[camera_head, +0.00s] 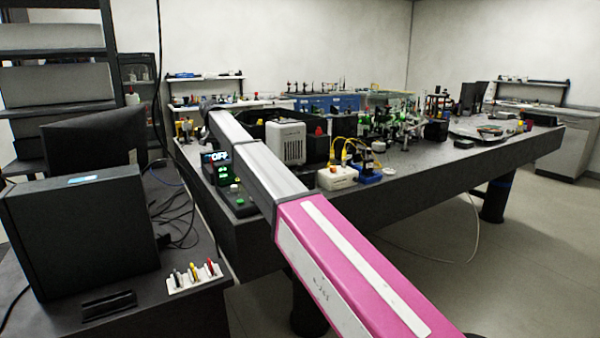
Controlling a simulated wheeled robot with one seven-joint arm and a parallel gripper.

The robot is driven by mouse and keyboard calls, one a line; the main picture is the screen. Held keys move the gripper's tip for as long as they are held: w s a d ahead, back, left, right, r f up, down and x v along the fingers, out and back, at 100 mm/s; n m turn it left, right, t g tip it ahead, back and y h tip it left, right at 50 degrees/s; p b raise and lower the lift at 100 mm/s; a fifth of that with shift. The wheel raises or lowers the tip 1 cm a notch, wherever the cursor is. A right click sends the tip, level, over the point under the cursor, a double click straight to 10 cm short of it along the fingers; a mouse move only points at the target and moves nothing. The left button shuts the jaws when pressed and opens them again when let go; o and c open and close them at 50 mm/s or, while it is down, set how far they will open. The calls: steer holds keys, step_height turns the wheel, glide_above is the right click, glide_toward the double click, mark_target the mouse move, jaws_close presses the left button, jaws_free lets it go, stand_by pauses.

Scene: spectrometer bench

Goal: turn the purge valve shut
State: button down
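I cannot clearly pick out the purge valve in the head view. My arm reaches from the bottom right, with a pink link and grey links, over the bench's near left corner. Its far end is beside the equipment at the bench's left side. My gripper's fingers do not show, and the arm hides part of the bench there.
The dark bench (440,180) carries a white-grey unit (285,143), a lit display box (222,170), a white box with yellow cables (338,177) and optics. At left, a desk holds a black computer case (80,225) and a monitor (95,145). Floor (520,250) is clear at right.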

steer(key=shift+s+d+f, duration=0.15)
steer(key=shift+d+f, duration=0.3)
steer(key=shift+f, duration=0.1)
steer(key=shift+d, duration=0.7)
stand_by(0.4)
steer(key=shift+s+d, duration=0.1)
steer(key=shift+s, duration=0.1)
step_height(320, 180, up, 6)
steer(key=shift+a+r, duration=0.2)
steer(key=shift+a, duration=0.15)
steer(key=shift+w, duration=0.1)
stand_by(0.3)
